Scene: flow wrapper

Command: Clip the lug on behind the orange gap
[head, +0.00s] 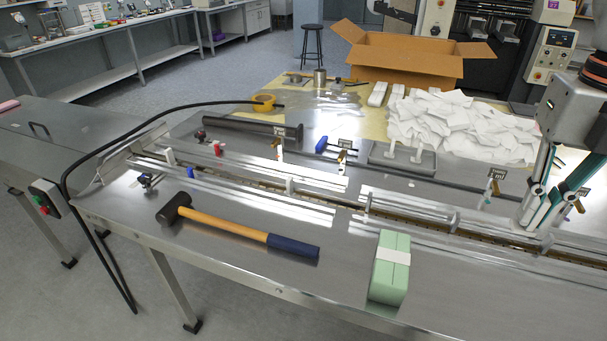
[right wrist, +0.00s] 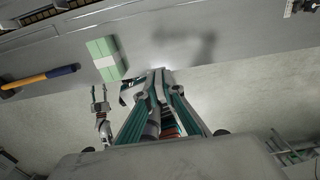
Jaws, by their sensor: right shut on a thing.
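My right gripper (head: 536,218) comes down from the upper right in the head view, over the right part of the long channel (head: 410,219). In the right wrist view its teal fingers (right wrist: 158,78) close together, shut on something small. The fingers mostly hide that thing, so I cannot make out its shape. Several pale upright lugs (head: 367,204) stand spaced along the channel. I cannot make out an orange gap there. My left gripper (right wrist: 101,97) shows only in the right wrist view, by the table's front edge, fingers apart and empty.
A mallet (head: 240,228) and a green box (head: 389,267) lie on the steel table's front part. White packets (head: 455,125) and a cardboard box (head: 405,58) are behind. The table is bare between mallet and green box.

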